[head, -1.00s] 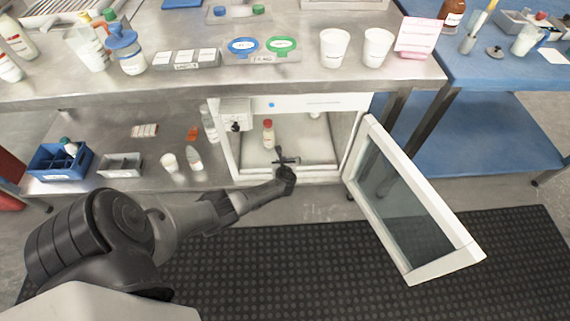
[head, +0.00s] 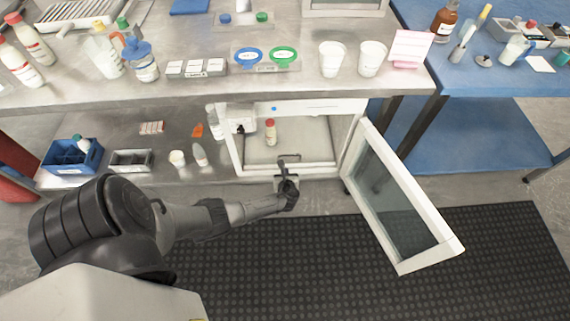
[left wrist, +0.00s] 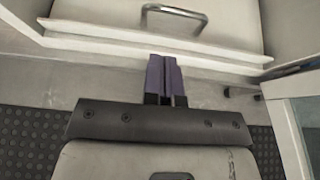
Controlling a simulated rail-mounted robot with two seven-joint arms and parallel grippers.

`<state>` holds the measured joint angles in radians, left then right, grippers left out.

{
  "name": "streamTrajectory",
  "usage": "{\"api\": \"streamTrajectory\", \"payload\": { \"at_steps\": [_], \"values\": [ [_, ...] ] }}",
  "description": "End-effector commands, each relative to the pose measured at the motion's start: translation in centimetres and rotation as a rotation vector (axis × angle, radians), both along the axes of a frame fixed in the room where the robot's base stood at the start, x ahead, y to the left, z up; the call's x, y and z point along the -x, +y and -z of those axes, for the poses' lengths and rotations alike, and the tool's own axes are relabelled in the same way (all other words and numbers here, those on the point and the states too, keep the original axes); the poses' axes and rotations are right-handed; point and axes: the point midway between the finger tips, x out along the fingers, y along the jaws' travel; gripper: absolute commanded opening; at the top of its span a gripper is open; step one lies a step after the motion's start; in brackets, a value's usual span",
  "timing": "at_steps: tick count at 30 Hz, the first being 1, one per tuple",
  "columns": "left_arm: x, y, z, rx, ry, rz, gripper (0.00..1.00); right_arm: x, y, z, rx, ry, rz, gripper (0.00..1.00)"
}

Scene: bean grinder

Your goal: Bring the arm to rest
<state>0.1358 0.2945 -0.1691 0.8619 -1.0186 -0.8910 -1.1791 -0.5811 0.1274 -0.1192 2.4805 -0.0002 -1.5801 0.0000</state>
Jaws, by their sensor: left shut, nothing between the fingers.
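My left gripper (head: 287,168) is just in front of the white cabinet (head: 232,150) under the bench, at its open front. In the left wrist view its two fingers (left wrist: 165,75) are together with nothing between them. Beyond the fingertips there is a metal handle (left wrist: 175,12) on a white surface inside the cabinet. My left arm (head: 215,215) reaches in from the left, over the floor. My right gripper does not show in either view.
The cabinet door (head: 400,200) stands wide open on the right, over a black floor mat (head: 330,265). A bottle with a red cap (head: 270,132) stands inside the cabinet. The steel bench (head: 300,92) above holds bottles, cups and dishes. A blue table (head: 500,75) is at the right.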

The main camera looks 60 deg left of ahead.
Motion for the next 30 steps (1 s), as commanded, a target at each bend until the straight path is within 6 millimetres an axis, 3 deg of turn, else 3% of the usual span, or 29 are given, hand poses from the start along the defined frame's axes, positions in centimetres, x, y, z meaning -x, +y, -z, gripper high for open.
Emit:
{"api": "streamTrajectory", "payload": {
  "at_steps": [1,8,21,26,30],
  "values": [
    [0.3,-0.7,-0.7,0.001,0.000,0.002,0.00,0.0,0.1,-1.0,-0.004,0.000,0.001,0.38],
    [1.0,-2.3,-1.4,0.001,0.000,0.002,0.00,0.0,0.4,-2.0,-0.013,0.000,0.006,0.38],
    [1.2,-2.6,-1.4,0.013,-0.028,-0.015,0.00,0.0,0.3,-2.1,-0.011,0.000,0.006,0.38],
    [1.6,-2.3,-1.6,0.054,-0.148,-0.114,0.00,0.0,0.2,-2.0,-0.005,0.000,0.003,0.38],
    [3.0,-1.9,-1.5,0.118,-0.293,-0.298,0.00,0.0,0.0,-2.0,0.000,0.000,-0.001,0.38]
  ]
}}
